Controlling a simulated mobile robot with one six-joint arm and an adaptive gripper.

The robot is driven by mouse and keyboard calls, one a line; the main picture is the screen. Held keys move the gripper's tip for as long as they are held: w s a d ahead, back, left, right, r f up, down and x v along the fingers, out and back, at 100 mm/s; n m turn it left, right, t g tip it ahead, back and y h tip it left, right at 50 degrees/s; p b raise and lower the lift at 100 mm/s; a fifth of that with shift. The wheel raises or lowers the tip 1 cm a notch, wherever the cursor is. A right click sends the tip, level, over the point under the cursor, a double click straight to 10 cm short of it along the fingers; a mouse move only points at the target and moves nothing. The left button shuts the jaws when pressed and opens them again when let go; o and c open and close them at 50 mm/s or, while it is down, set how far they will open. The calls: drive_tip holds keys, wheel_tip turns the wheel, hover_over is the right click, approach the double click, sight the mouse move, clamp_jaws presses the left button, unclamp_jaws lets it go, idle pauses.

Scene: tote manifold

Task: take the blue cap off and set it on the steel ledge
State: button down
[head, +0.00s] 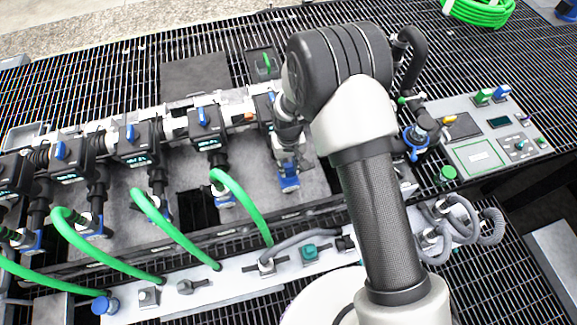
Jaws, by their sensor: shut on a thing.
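My gripper (288,162) points down in the middle of the head view, in front of the valve row and partly hidden by my own arm. It is shut on the blue cap (289,182), which shows just below the fingertips at the lower end of the rightmost valve's outlet. I cannot tell whether the cap is still seated on the outlet or clear of it. The pale steel ledge (228,283) runs along the front, below the valves, with bare stretches between small fittings.
Several black valves (136,144) with blue handles stand left of my gripper. Green hoses (180,240) arch from their outlets towards the ledge. The ledge holds a blue round fitting (104,305) and a teal piece (309,252). A control panel (492,140) stands at right.

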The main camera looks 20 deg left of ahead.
wheel_tip(320, 180, up, 19)
drive_tip(key=p, duration=0.4)
drive_tip(key=shift+r, duration=0.2)
